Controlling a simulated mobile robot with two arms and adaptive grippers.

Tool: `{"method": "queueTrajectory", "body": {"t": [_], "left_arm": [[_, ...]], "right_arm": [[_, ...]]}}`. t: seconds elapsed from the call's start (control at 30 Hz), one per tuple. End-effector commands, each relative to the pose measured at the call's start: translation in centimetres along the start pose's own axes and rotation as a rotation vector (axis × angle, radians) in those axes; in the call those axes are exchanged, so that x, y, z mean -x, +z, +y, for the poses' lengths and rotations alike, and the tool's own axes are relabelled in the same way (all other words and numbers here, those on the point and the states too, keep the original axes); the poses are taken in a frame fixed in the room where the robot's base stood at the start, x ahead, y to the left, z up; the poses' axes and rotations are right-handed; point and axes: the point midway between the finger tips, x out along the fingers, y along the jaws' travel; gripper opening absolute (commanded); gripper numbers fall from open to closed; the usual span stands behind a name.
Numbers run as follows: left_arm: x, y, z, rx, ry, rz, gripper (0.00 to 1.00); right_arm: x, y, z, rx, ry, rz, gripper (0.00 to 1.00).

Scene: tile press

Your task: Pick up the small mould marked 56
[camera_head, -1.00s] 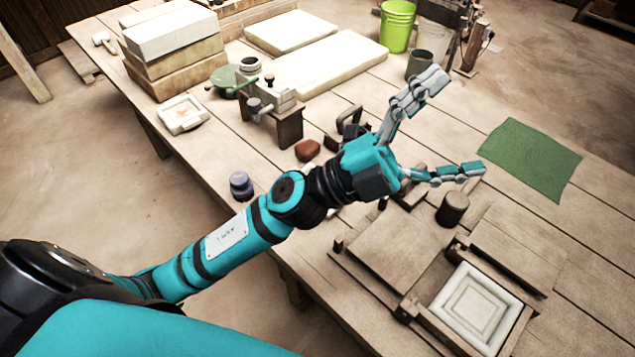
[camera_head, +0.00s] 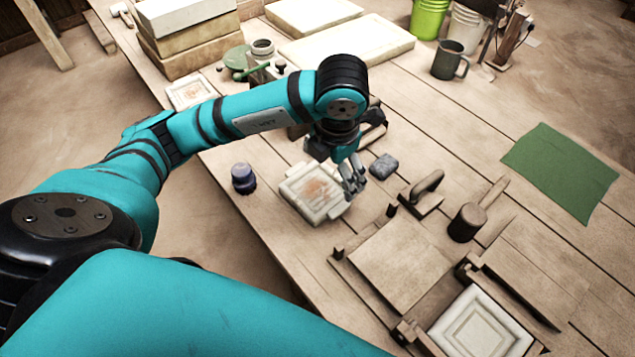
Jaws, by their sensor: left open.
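A small pale square mould with a reddish-brown pattern (camera_head: 303,208) lies on the table in the middle of the head view. Another small pale mould (camera_head: 190,92) lies at the upper left, partly behind my left arm. A larger white square mould (camera_head: 482,325) sits in the wooden press at the bottom right. I cannot read the number 56 on any of them. My left gripper (camera_head: 353,180) points down at the right edge of the middle mould, open; I cannot tell whether its fingers touch it. My right gripper is out of view.
A grey block (camera_head: 384,165) and a wooden-handled tool (camera_head: 424,190) lie right of the gripper. A dark blue jar (camera_head: 242,178) stands left of the middle mould. A green cloth (camera_head: 560,172) lies at the right, with bare table left of it.

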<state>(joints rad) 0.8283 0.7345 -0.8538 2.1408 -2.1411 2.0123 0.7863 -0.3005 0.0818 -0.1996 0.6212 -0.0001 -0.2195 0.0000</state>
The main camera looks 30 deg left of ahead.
Motion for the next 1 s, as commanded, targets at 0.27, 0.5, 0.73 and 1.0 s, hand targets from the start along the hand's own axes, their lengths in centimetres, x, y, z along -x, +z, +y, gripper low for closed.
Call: {"method": "queueTrajectory", "body": {"t": [0.27, 0.5, 0.73, 1.0], "left_arm": [[-5.9, -0.2, -0.1, -0.001, -0.002, 0.005, 1.0], [-8.0, 0.0, -0.1, -0.002, -0.003, 0.0, 1.0], [-10.8, -0.2, -0.3, -0.002, -0.003, 0.005, 1.0], [-13.2, -0.1, -0.4, -0.004, -0.004, 0.0, 1.0]], "right_arm": [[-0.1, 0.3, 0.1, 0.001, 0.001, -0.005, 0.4], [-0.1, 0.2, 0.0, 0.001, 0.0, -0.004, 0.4], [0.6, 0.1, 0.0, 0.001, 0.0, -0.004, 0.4], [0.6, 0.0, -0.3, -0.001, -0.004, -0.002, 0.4]]}}
